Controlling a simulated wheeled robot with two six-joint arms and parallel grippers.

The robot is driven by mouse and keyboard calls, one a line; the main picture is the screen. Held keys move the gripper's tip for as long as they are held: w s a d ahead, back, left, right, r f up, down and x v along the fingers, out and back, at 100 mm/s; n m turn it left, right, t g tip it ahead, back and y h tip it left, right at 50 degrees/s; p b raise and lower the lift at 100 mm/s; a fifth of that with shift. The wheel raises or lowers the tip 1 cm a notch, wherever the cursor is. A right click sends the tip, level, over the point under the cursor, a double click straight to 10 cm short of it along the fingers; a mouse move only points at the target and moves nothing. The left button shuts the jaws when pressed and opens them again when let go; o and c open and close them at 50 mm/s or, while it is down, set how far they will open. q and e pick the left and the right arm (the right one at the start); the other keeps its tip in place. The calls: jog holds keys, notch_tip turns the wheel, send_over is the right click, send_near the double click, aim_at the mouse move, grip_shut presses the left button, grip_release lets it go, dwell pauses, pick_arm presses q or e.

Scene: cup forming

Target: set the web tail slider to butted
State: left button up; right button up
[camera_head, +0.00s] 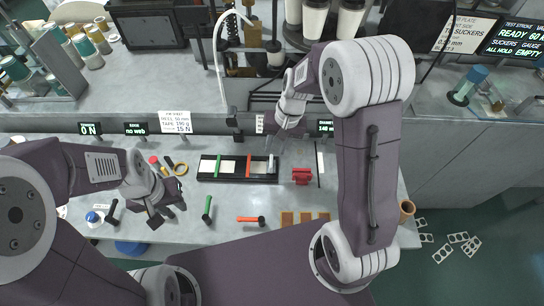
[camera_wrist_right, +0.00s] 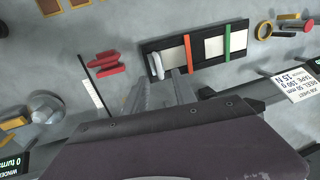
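A black splice track (camera_head: 238,180) with pale panels lies on the bench in the head view, and it also shows in the right wrist view (camera_wrist_right: 201,70). In the right wrist view this handle (camera_wrist_right: 157,66) is just beyond my right gripper (camera_wrist_right: 161,78), whose fingers are apart. My left gripper (camera_head: 168,215) is open and empty, left of the track.
A red block (camera_head: 301,176) sits right of the track. A green-handled tool (camera_head: 207,208) and an orange-handled tool (camera_head: 250,219) lie in front. Small displays and a job card (camera_head: 176,123) line the back ledge.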

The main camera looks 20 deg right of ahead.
aim_at(271, 161)
jog(key=f, duration=0.4)
jog(key=a+f, duration=0.1)
jog(key=f, duration=0.1)
jog(key=shift+w+f, duration=0.1)
jog(key=shift+f, duration=0.2)
jog(key=shift+c, duration=0.3)
grip_shut()
dwell(0.6)
